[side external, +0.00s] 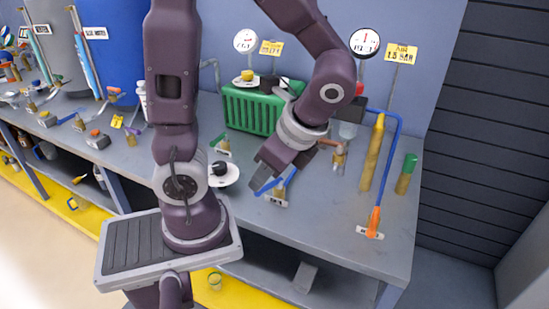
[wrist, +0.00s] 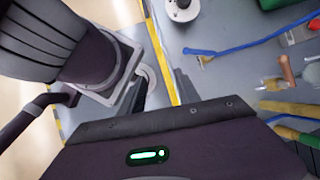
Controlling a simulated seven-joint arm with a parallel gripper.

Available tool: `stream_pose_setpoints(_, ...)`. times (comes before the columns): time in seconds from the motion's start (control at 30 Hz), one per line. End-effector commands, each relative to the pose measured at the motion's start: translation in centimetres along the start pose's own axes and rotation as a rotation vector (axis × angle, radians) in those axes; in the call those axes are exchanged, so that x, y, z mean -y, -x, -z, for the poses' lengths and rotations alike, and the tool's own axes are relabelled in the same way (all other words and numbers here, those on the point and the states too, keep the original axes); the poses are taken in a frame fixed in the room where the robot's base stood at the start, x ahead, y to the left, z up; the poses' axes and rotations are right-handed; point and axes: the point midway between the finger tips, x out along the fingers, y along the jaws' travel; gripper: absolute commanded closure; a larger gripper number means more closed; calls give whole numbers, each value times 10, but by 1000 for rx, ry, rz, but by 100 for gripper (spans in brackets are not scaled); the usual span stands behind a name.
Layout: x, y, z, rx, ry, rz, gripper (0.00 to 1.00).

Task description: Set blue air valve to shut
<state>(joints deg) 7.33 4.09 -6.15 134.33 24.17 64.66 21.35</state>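The blue air valve appears as a long blue lever (side external: 268,187) over a small labelled base (side external: 277,201) on the bench; the lever lies slanted across it. In the wrist view a long blue bar (wrist: 235,45), apparently this lever, runs from near the middle to the upper right edge, with a brass stub under its near end. My gripper (side external: 268,166) is just above and left of the lever in the side view. In the wrist view its dark fingers (wrist: 163,92) stand apart with nothing between them. I cannot tell whether a finger touches the lever.
A white plate with a black knob (side external: 222,172) is left of my gripper. A green crate (side external: 250,110) stands behind. To the right are brass tubes (side external: 371,155), a blue pipe (side external: 399,130), an orange valve (side external: 374,222) and a green-topped post (side external: 406,174). The front right bench is mostly clear.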

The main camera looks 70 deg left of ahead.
Motion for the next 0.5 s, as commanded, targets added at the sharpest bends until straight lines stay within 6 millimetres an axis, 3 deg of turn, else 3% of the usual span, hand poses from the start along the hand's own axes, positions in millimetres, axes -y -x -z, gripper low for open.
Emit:
stream_pose_setpoints(0.3,-16,45,1,-409,482,-15,61)
stream_pose_setpoints(0.5,-20,65,1,-578,655,-38,61)
